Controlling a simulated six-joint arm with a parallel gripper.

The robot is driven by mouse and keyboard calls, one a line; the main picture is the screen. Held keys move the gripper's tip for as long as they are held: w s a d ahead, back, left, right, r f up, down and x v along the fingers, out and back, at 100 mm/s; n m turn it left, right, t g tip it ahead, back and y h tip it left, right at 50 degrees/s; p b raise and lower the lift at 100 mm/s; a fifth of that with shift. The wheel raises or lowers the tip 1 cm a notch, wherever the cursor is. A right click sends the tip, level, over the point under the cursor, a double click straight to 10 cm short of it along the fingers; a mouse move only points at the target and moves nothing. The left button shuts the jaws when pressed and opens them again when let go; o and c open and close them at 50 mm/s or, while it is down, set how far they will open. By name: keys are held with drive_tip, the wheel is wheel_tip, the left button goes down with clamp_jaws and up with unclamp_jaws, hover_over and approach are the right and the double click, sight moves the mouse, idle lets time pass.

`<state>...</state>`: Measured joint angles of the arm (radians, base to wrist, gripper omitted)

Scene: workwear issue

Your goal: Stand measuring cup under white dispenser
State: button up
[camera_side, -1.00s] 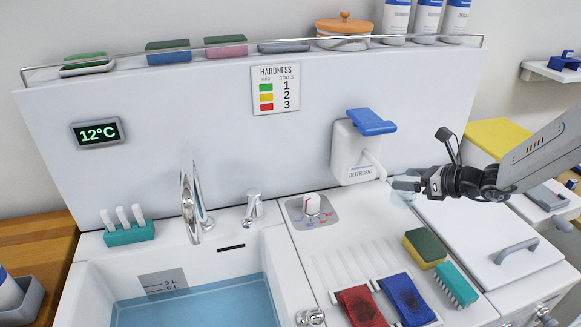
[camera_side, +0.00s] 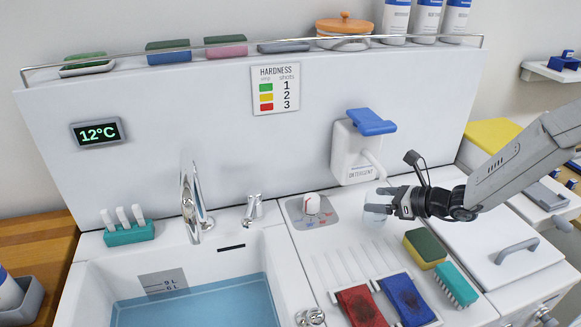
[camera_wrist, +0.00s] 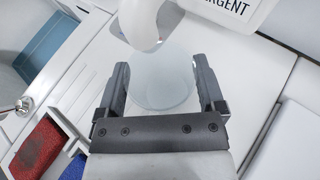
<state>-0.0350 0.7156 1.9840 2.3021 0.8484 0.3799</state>
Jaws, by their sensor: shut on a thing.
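The white detergent dispenser (camera_side: 354,152) with a blue lever (camera_side: 371,122) is fixed to the back panel. Its curved white spout also shows in the wrist view (camera_wrist: 138,24). A clear, pale measuring cup (camera_side: 376,208) is between the fingers of my gripper (camera_side: 378,199). In the wrist view the cup (camera_wrist: 163,85) shows as a round, translucent shape between the two dark fingers (camera_wrist: 163,88), with the spout overlapping its far-left edge. In the side view the cup is below and slightly right of the dispenser body. I cannot tell whether its base touches the counter.
A knob (camera_side: 312,204) stands left of the cup. The water-filled sink (camera_side: 190,300) is at left.

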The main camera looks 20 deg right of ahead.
drive_tip(key=shift+f, duration=1.2)
drive_tip(key=shift+f, duration=0.1)
drive_tip(key=o, duration=0.9)
drive_tip(key=shift+o, duration=0.2)
drive_tip(key=shift+s+d+r, duration=0.3)
drive_tip(key=shift+s, duration=0.05)
drive_tip(key=v, duration=1.1)
drive_tip(key=shift+s+a, duration=0.1)
